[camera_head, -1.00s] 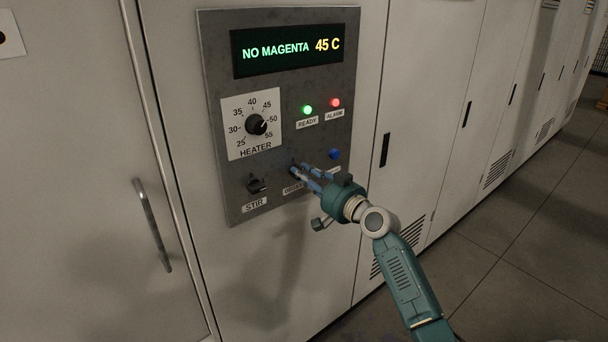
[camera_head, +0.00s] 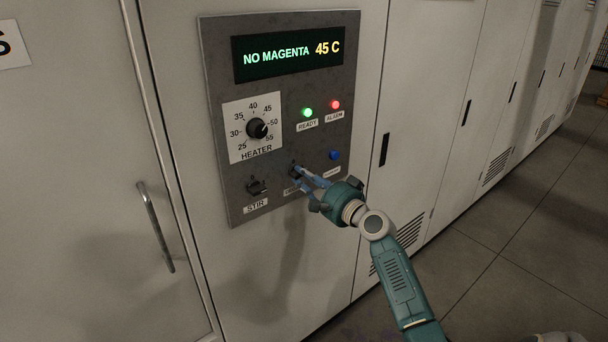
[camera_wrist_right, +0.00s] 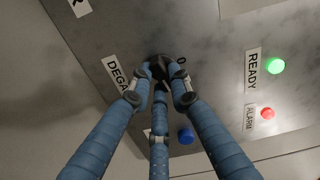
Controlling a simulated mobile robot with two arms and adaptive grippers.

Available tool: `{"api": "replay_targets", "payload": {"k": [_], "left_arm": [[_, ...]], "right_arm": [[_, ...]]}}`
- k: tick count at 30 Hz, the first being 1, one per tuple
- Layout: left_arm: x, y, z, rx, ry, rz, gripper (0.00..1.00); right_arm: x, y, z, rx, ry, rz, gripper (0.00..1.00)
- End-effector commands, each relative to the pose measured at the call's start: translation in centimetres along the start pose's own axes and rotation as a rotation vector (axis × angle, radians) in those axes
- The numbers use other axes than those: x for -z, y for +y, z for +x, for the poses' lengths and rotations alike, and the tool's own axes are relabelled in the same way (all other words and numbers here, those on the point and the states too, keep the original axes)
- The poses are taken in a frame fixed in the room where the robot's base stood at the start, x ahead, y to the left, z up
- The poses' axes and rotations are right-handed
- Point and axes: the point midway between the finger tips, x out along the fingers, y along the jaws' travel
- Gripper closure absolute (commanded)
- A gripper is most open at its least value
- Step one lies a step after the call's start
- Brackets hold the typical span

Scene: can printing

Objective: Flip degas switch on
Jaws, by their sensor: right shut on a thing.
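The degas switch (camera_wrist_right: 159,66) is a small dark knob on the grey control panel (camera_head: 297,60). The label beside it (camera_wrist_right: 117,75) reads "DEGA" in the right wrist view, its end hidden by a finger. My right gripper (camera_head: 297,172) is at the panel's lower middle, its blue fingers closed around the knob. In the right wrist view the fingertips (camera_wrist_right: 160,75) meet at the knob and cover part of it. Which way the switch is set cannot be told. My left gripper is not in view.
The stir switch (camera_head: 257,187) is left of my fingers, the heater dial (camera_head: 256,128) above it. A blue button (camera_head: 334,155) is close on the right. The green ready light (camera_head: 307,112) and red alarm light (camera_head: 335,104) are lit. The display (camera_head: 288,48) reads "NO MAGENTA 45 C".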

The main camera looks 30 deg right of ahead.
Motion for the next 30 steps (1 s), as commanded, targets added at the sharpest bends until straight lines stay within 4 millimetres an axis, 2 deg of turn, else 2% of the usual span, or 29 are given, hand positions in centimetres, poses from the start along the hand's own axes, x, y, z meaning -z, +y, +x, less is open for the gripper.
{"api": "replay_targets", "payload": {"k": [10,28,29,30], "left_arm": [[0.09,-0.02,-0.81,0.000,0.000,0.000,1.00],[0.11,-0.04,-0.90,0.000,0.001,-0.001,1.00],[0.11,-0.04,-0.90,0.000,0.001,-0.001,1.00],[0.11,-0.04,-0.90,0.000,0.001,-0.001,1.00]], "right_arm": [[-0.23,0.19,0.00,-0.004,-0.003,0.162,1.00],[-0.27,0.28,0.00,-0.004,-0.003,0.198,1.00],[-0.27,0.29,0.00,-0.004,-0.003,0.198,0.78],[-0.27,0.27,0.00,-0.004,-0.003,0.198,0.70]]}}
